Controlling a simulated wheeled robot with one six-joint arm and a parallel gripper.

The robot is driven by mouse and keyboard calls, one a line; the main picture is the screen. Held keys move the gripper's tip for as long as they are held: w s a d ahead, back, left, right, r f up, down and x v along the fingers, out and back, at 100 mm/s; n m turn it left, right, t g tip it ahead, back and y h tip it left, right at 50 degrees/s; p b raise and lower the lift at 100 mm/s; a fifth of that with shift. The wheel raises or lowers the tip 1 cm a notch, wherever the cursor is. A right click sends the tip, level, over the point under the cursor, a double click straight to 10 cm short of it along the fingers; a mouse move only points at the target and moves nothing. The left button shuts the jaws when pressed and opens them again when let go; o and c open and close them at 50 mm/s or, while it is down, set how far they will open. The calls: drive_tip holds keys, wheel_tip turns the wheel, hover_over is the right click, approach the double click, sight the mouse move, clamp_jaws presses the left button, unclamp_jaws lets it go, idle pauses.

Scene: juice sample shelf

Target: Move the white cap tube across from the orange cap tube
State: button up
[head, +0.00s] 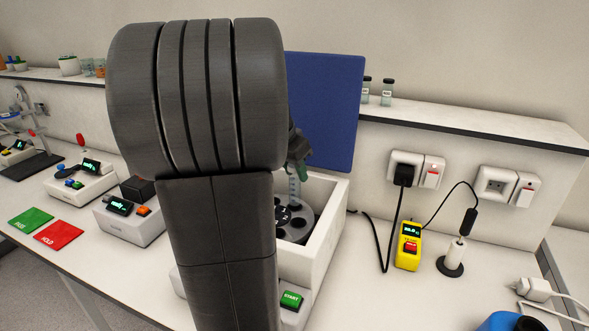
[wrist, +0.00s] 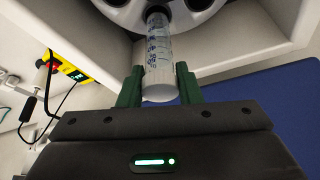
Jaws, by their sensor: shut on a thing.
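My gripper (wrist: 158,88) has its green fingers shut on the white cap tube (wrist: 158,50), a clear tube with dark graduation marks. The white cap (wrist: 160,86) is between the fingertips, and the tube points away from me toward the rotor (wrist: 205,14). In the head view the tube (head: 294,190) hangs upright below the gripper (head: 299,172), over the grey rotor (head: 300,229) in the white centrifuge box (head: 327,235). I cannot tell whether its lower end is inside a rotor hole. My arm hides much of the rotor, and I cannot make out an orange cap tube in it.
The blue lid (head: 330,105) stands open behind the box. A green START button (head: 291,299) is on its front. A yellow meter (head: 409,246) and a cable lie to the right. Small devices (head: 130,220) and green and red mats (head: 58,235) are on the left.

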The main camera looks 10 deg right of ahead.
sight(295, 194)
drive_tip(key=shift+f+b, duration=3)
drive_tip(key=shift+f, duration=0.75)
idle(0.4)
drive_tip(key=o, duration=1.1)
drive_tip(key=p+v, duration=0.1)
drive_tip(key=v, duration=1.3)
drive_tip(key=shift+w+d, duration=0.1)
